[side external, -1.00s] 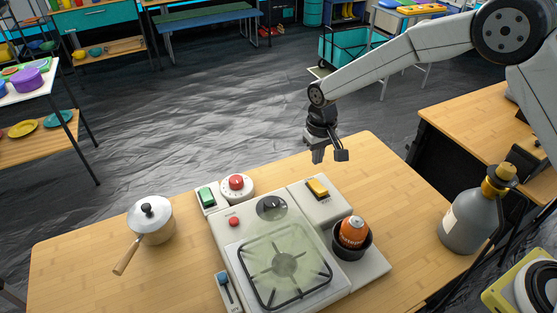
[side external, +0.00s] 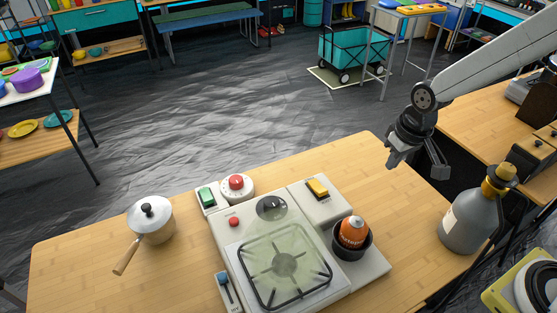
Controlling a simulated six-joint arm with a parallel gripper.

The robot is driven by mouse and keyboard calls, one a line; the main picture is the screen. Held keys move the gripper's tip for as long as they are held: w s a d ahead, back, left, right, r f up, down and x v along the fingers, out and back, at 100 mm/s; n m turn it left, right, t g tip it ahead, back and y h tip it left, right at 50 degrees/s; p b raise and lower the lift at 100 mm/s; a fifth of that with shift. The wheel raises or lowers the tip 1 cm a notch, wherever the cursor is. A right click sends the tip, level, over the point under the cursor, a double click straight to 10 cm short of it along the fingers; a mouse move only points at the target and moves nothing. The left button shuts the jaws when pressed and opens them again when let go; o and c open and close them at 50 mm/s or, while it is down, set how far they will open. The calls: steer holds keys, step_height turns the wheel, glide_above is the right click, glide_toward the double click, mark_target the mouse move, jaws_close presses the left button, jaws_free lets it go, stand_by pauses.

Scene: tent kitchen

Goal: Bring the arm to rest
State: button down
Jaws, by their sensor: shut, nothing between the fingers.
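My gripper (side external: 417,163) hangs at the right in the side external view, in the air above the right back edge of the wooden table (side external: 90,260). It is shut and empty, and it touches nothing that I can see. My arm reaches in from the upper right, with part of it outside the picture.
On the table are a camp stove (side external: 283,265) with knobs and switches, an orange canister (side external: 353,232) in a dark cup, and a lidded pot (side external: 151,220). A grey bottle (side external: 467,220) stands at the right, below my arm. The table's back right corner is bare.

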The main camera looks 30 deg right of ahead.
steer(key=s+d, duration=0.2)
steer(key=s, duration=0.6)
steer(key=shift+d+t, duration=0.3)
steer(key=shift+t, duration=0.1)
